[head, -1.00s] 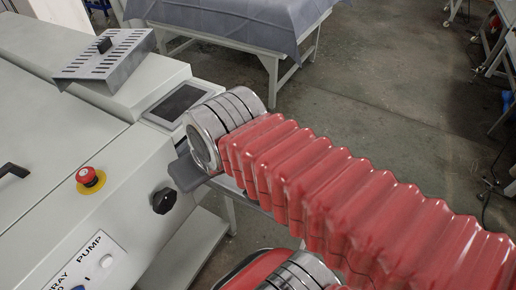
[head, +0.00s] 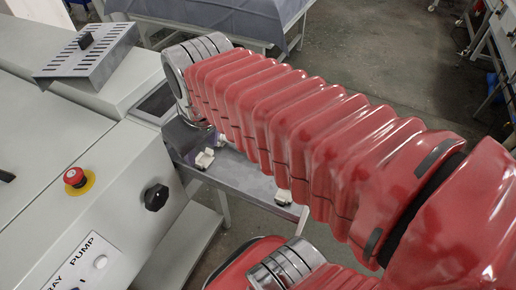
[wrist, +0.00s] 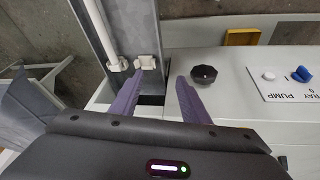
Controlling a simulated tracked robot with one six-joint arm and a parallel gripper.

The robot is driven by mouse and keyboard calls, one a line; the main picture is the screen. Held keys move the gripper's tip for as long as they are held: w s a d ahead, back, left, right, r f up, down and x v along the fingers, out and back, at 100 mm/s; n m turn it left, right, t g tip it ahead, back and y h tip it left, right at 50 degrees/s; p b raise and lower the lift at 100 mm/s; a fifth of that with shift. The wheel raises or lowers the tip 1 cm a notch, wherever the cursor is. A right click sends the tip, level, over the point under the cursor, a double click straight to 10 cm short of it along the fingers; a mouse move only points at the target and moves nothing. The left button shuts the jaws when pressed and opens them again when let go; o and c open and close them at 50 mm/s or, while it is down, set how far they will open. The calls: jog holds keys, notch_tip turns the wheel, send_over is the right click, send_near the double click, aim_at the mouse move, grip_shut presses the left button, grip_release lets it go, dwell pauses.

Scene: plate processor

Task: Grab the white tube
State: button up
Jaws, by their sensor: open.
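The white tube (wrist: 103,32) shows in the wrist view, lying along the grey metal tray, with its wider end fitting (wrist: 117,64) near the tray's end. A small white clip (wrist: 147,62) is right of this fitting. My gripper (wrist: 160,76) is open and empty, with purple fingers apart. The tube is to the left of the left fingertip, outside the gap between the fingers; the clip is just ahead of that fingertip. In the head view my red arm hides most of the tray and nearly all of the gripper.
The grey tray (head: 238,178) juts from the pale machine (head: 60,135). A black knob (wrist: 204,75) is on the machine just past the right finger. A red button (head: 75,177) and slotted metal cover (head: 85,52) are on the machine. A cloth-covered table (head: 225,15) stands behind.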

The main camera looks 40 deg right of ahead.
jog(key=w+d+f+n+g, duration=0.2)
jog(key=d+n+g, duration=0.1)
jog(key=d, duration=1.5)
jog(key=shift+d+g+y, duration=0.25)
jog(key=shift+g+y, duration=0.15)
jog(key=shift+g, duration=0.2)
jog(key=shift+f, duration=0.1)
jog(key=shift+f, duration=4.25)
jog(key=shift+a+f, duration=0.2)
jog(key=shift+f, duration=2.4)
jog(key=shift+c, duration=0.3)
